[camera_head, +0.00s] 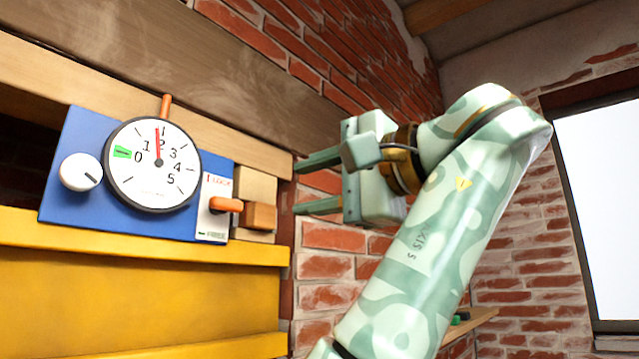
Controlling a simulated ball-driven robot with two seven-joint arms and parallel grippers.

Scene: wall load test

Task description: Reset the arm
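A green mark (122,152) sits beside the 0. A white knob (80,172) is left of the dial. An orange lever (226,205) lies roughly level across a white plate (212,228) marked LOCK. An orange peg (166,104) stands above the dial.
Wooden blocks (258,215) sit between the panel and the brick wall (332,268). A yellow board (150,295) runs below the panel, and a thick wooden beam (220,75) runs above it. A small wooden shelf (478,318) and a bright window (605,200) are at the right.

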